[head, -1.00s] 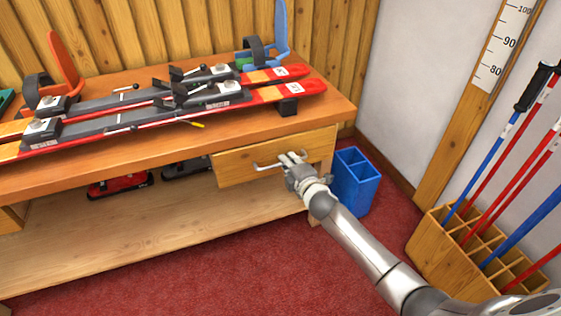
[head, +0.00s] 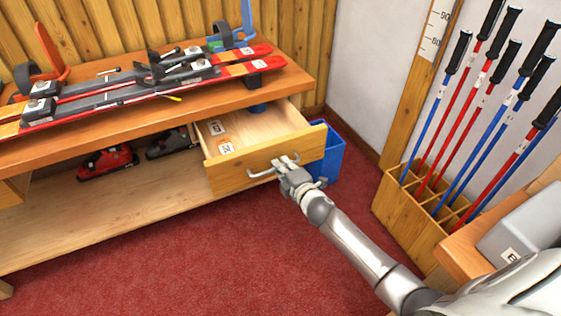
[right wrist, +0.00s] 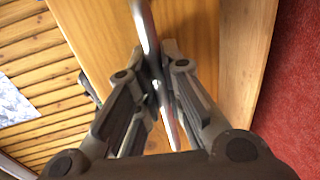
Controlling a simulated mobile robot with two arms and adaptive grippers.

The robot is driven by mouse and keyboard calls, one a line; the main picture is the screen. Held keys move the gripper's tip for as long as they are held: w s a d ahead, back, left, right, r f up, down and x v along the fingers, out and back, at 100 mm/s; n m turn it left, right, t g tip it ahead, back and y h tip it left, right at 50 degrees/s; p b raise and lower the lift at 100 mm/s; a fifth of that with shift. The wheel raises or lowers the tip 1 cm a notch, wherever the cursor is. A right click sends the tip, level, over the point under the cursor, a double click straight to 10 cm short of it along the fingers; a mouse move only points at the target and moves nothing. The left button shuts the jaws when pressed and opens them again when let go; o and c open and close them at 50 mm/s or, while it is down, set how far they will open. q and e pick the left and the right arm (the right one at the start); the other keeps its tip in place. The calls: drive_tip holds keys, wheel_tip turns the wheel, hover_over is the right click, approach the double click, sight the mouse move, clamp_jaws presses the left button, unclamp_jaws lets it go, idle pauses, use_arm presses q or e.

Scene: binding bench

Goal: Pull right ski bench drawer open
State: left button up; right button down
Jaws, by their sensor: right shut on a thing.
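The right drawer (head: 262,134) of the wooden ski bench (head: 120,118) stands partly open. Its inside shows two small labelled pieces and a round blue item (head: 257,107) at the back. A metal bar handle (head: 262,172) is on the drawer front. My right gripper (head: 284,165) is shut on the right part of this handle. In the right wrist view the handle (right wrist: 147,30) runs between the fingers, close to the wooden drawer front (right wrist: 190,25). My left gripper is not in view.
A blue bin (head: 328,155) stands on the red carpet just right of the drawer. A wooden pole rack (head: 405,222) is farther right. Skis (head: 150,87) lie on the bench top. Carpet in front of the drawer is clear.

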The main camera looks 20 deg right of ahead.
drive_tip(key=shift+s, duration=0.15)
drive_tip(key=c, duration=1.8)
unclamp_jaws()
drive_tip(key=v, duration=0.5)
drive_tip(key=f+v, duration=0.1)
drive_tip(key=v, duration=0.4)
drive_tip(key=f+v, duration=0.1)
drive_tip(key=v, duration=0.3)
drive_tip(key=shift+s+f, duration=0.15)
drive_tip(key=shift+s, duration=0.5)
